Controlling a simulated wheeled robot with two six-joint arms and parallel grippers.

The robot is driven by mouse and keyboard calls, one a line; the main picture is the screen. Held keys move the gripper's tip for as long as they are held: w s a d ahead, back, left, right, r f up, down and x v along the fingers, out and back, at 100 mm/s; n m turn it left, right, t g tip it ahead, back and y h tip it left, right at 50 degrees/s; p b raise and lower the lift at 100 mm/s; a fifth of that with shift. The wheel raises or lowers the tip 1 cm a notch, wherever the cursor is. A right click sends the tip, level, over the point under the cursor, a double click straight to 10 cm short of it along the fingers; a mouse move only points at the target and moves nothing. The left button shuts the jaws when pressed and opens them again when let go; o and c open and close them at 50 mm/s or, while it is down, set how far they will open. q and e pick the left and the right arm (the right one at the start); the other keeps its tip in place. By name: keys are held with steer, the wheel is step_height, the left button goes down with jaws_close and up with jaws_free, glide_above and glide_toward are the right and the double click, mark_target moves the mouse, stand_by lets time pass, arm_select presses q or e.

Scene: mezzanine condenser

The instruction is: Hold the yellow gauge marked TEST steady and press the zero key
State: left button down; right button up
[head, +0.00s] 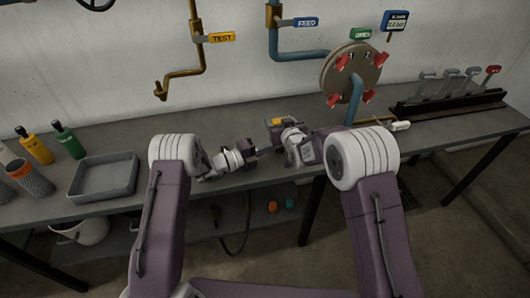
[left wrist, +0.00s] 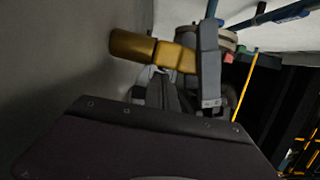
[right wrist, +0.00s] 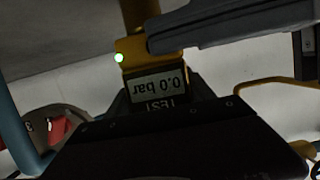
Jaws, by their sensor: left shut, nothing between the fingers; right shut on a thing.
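The yellow gauge (head: 278,121) is above the bench at the middle, held by my right gripper (head: 286,134). In the right wrist view the gauge (right wrist: 128,48) shows upside down, with a lit green lamp, a display reading 0.0 bar and the word TEST. My left gripper (head: 264,151) is shut and empty, close beside the gauge. A grey finger of it (right wrist: 225,25) reaches to the gauge's yellow face in the right wrist view; I cannot tell whether it touches. The zero key is not distinguishable. The gauge's yellow body (left wrist: 175,57) also shows in the left wrist view.
A yellow TEST tag (head: 221,37) and a blue FEED tag (head: 305,22) are on wall pipes. A round plate with red clamps (head: 353,70) stands behind, right. A grey tray (head: 103,178) and bottles are at left. A lever rack (head: 450,102) is at right.

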arm_select(q)
steer(key=s, duration=0.3)
steer(key=shift+s+d, duration=0.25)
arm_select(e)
steer(key=shift+s+f, duration=0.1)
steer(key=shift+f, duration=0.15)
arm_select(q)
steer(key=v, duration=0.9)
steer(key=shift+s+a+f, duration=0.1)
steer(key=shift+s+a, duration=0.05)
steer(key=shift+s, duration=0.05)
arm_select(e)
steer(key=o, duration=1.7)
steer(key=shift+c, duration=0.2)
arm_select(q)
steer(key=shift+w+f, duration=0.1)
steer(key=shift+w, duration=0.05)
arm_select(e)
steer(key=shift+o, duration=0.7)
steer(key=shift+r, duration=0.15)
